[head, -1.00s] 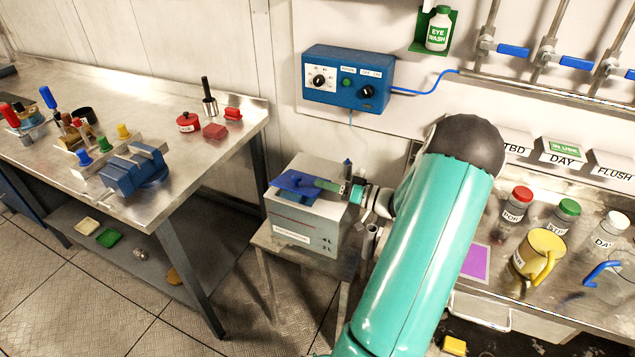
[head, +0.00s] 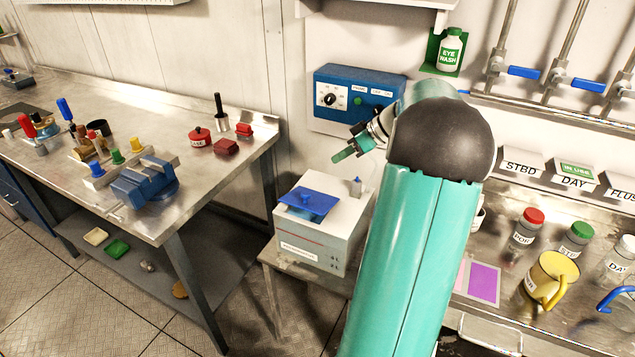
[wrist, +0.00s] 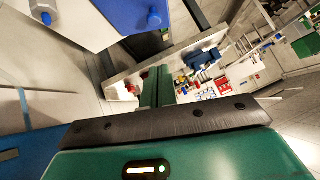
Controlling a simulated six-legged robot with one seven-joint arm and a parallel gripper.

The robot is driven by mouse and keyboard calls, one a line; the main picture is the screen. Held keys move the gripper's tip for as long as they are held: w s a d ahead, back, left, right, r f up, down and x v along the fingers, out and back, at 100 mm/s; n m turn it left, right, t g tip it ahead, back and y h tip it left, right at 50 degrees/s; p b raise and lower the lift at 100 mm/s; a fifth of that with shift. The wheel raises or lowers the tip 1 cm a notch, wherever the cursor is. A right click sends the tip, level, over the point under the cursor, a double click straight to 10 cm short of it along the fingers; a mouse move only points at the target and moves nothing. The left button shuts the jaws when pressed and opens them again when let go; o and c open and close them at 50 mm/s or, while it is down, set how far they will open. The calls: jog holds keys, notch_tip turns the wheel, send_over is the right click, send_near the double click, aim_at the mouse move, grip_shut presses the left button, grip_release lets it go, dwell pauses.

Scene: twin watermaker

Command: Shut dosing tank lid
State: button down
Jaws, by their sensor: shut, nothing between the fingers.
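The dosing tank (head: 300,236) is a white box on a low metal stand. Its blue lid (head: 318,204) lies low and roughly flat on the top; I cannot tell whether it sits fully flush. The lid and its blue knob also show at the top of the wrist view (wrist: 122,14). My gripper (head: 343,155) is shut and empty, above the tank and apart from the lid. Its green fingers show in the wrist view (wrist: 156,86).
A blue control box (head: 343,97) is on the wall close behind my gripper. A small grey post (head: 356,186) stands on the tank top. A workbench (head: 120,210) with a blue vise is left; a counter with bottles (head: 526,230) is right.

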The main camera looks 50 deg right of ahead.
aim_at(301, 205)
jog(key=x, duration=0.4)
jog(key=s+x, duration=0.1)
jog(key=x, duration=0.2)
jog(key=f+x, duration=0.1)
jog(key=x, duration=0.3)
jog(key=shift+a+f, duration=0.2)
jog(key=shift+f, duration=0.15)
jog(key=shift+a+f, duration=0.15)
jog(key=shift+f, duration=0.55)
jog(key=shift+a+f, duration=0.2)
jog(key=shift+a, duration=0.05)
jog(key=shift+s+a+f+n+h, duration=0.2)
jog(key=shift+a+f, duration=0.3)
jog(key=shift+f, duration=0.25)
jog(key=shift+s+a+f+n+h, duration=0.1)
jog(key=shift+s+a+f+h, duration=0.1)
jog(key=shift+a+f, duration=0.45)
jog(key=shift+f, duration=0.15)
